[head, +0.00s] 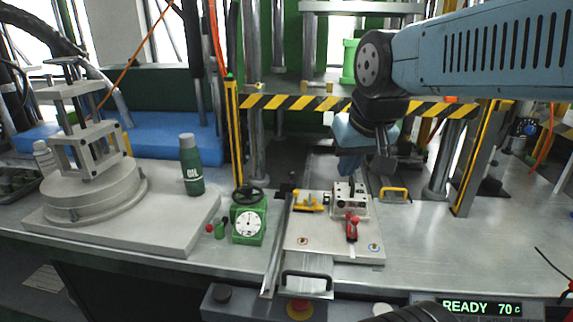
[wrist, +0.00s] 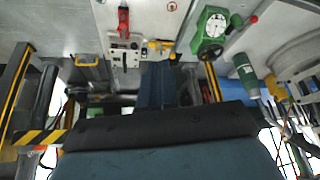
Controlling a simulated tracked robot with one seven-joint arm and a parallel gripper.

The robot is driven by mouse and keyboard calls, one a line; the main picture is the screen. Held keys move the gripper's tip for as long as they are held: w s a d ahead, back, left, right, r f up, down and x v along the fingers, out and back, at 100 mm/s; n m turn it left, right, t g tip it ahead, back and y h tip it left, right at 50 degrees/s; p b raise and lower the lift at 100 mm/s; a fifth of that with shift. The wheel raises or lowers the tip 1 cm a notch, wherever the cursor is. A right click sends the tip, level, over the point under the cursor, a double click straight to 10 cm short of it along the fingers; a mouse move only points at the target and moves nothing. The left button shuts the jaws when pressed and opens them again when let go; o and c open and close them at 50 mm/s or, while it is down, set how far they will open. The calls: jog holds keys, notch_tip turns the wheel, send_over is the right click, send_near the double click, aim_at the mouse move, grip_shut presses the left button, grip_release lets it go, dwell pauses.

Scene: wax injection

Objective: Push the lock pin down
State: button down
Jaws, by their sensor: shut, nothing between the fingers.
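A metal mould block (head: 350,199) with dark round knobs or holes on it sits on a light sliding plate (head: 330,245) in front of the press. A red-handled clamp (head: 352,228) lies at the block's front, and a yellow handle (head: 308,202) is to its left. I cannot tell which small part is the lock pin. My gripper (head: 349,172) points down just behind and above the block, shut and empty. In the wrist view the gripper (wrist: 157,78) reaches toward the block (wrist: 124,52), beside the yellow handle (wrist: 160,46) and red clamp (wrist: 123,22).
A green dial gauge (head: 248,220) with a black handwheel and an oil bottle (head: 191,165) stand left of the plate. A yellow handle (head: 394,194) lies to the right. A striped bar (head: 300,102) and press columns stand behind. The table at right is clear.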

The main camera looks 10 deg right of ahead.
jog(key=w+r+m+g, duration=0.1)
jog(key=w+r+m, duration=0.1)
jog(key=w, duration=1.6)
jog(key=w+f+m, duration=0.1)
jog(key=w+f, duration=0.3)
jog(key=w, duration=0.5)
jog(key=w+a+f+m+g+h, duration=0.1)
jog(key=w+f, duration=0.2)
jog(key=w, duration=0.6)
jog(key=shift+f, duration=0.4)
